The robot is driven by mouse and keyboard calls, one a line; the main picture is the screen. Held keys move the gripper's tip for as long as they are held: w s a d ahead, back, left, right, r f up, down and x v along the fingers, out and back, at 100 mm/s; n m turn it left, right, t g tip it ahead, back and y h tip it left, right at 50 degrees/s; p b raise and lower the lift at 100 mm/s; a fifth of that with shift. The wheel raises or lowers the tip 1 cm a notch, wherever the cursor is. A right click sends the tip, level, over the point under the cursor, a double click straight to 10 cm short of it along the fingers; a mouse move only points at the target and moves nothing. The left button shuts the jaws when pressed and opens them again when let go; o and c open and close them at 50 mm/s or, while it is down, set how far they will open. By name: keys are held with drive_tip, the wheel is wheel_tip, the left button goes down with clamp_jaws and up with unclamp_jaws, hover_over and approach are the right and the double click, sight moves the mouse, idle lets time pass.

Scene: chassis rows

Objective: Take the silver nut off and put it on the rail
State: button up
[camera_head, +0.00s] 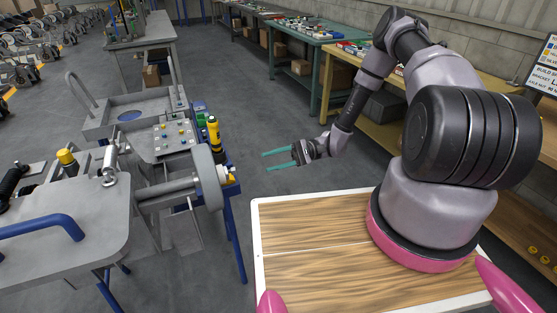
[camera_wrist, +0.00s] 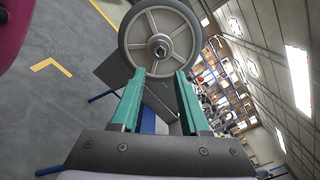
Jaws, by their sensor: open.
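The silver nut (camera_wrist: 160,48) sits at the hub of a grey spoked wheel (camera_wrist: 133,28) in the wrist view. In the head view the wheel (camera_head: 207,180) stands edge-on at the end of an axle on the grey chassis (camera_head: 60,250); the nut is too small to make out clearly there. My gripper (camera_head: 265,162) has two green fingers, open and empty, to the right of the wheel and apart from it. In the wrist view the gripper (camera_wrist: 160,74) points toward the wheel, with the nut beyond the gap between the fingertips. I cannot tell which part is the rail.
A grey plate with small coloured fasteners (camera_head: 174,138) and a yellow-black tool (camera_head: 214,135) are close behind the wheel. A wooden-topped surface (camera_head: 310,265) lies below my arm. Green workbenches (camera_head: 310,40) stand at the back. The floor between is clear.

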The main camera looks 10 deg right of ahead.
sight(234, 171)
drive_tip(key=shift+x, duration=5.15)
drive_tip(key=shift+f, duration=0.1)
drive_tip(key=shift+c, duration=0.3)
clamp_jaws()
drive_tip(key=shift+c, duration=1.8)
unclamp_jaws()
clamp_jaws()
drive_tip(key=shift+v, duration=2)
